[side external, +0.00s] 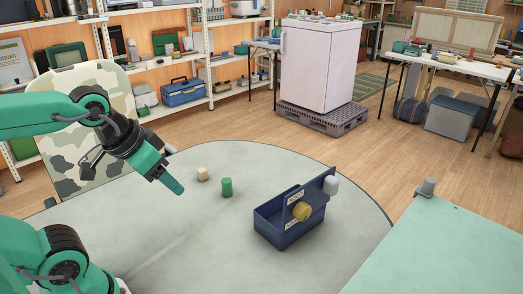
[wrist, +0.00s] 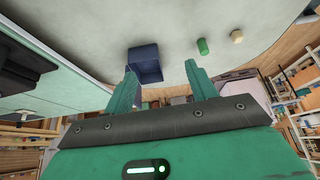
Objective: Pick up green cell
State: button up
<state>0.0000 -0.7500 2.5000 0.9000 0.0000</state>
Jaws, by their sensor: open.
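The green cell (side external: 227,187) is a short upright cylinder on the grey round table. It also shows in the wrist view (wrist: 202,46), beyond the fingertips and a little to the right. My gripper (side external: 172,184) is raised left of the green cell, apart from it. In the wrist view my gripper (wrist: 160,68) has its two green fingers spread wide with nothing between them. The side external view shows the fingers only from one side.
A small cream block (side external: 202,174) lies behind and left of the green cell. A dark blue crate (side external: 270,233) with a raised panel, a tan round piece (side external: 301,211) and a pale knob (side external: 331,185) stands to the right. The table (side external: 190,245) is clear in front.

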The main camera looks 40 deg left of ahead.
jog(key=shift+w, duration=0.15)
dwell(0.5)
jog(key=m+g, duration=0.4)
jog(key=g, duration=0.2)
send_over(226, 181)
notch_tip(226, 181, down, 15)
jog(key=shift+d+f, duration=0.1)
jog(key=shift+w+a+f, duration=0.15)
jog(key=shift+a+f, duration=0.05)
jog(key=shift+f, duration=1.5)
